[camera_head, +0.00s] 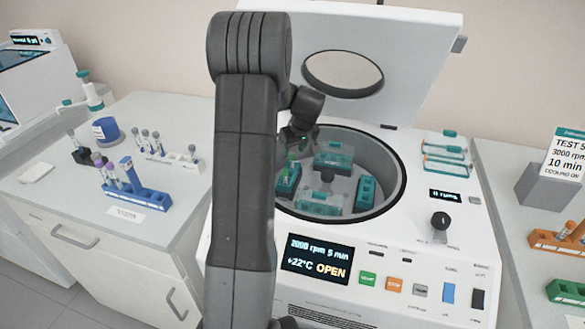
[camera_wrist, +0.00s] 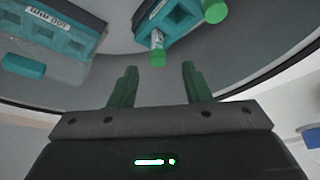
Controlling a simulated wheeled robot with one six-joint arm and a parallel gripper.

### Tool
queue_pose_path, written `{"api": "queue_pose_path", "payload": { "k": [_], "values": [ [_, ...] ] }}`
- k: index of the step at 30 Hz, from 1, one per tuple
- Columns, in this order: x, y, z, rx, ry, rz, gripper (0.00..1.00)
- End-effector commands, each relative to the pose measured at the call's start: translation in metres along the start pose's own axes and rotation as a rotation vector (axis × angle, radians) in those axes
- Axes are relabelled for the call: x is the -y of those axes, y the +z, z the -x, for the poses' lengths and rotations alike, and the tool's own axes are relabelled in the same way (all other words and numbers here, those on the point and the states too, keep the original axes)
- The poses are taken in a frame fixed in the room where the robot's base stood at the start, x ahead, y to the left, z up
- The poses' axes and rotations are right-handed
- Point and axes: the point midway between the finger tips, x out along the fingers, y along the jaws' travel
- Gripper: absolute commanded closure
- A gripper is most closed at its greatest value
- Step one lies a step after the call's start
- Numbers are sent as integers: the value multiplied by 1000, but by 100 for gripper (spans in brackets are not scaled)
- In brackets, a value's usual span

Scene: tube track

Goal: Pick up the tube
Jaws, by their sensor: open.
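A tube (camera_wrist: 157,45) with a green cap stands in a teal bucket (camera_wrist: 178,22) in the wrist view. Another green cap (camera_wrist: 214,11) shows to its right at the picture's top edge. My gripper (camera_wrist: 159,78) has its two green fingers apart, with nothing between them. The tube's cap lies just beyond the fingertips, roughly in line with the gap. In the head view my gripper (camera_head: 293,147) hangs over the left part of the open centrifuge bowl (camera_head: 388,209), above the left bucket (camera_head: 288,184). My arm hides part of the bowl's left side.
The centrifuge lid (camera_head: 415,50) is raised behind the bowl, and the display (camera_head: 317,262) reads OPEN. Other buckets, including a right one (camera_head: 365,193), sit in the bowl. A blue tube rack (camera_head: 140,198) stands on the left bench; an orange rack (camera_head: 555,244) is far right.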

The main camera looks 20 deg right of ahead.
Motion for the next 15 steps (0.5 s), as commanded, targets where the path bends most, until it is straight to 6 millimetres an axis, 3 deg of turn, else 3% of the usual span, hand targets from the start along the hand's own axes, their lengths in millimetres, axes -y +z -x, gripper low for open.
{"api": "queue_pose_path", "payload": {
  "k": [9, 15],
  "values": [
    [-2, 5, -40, 3, -3, 0, 56],
    [-2, 5, -49, 1, -1, 0, 56]
  ]
}}
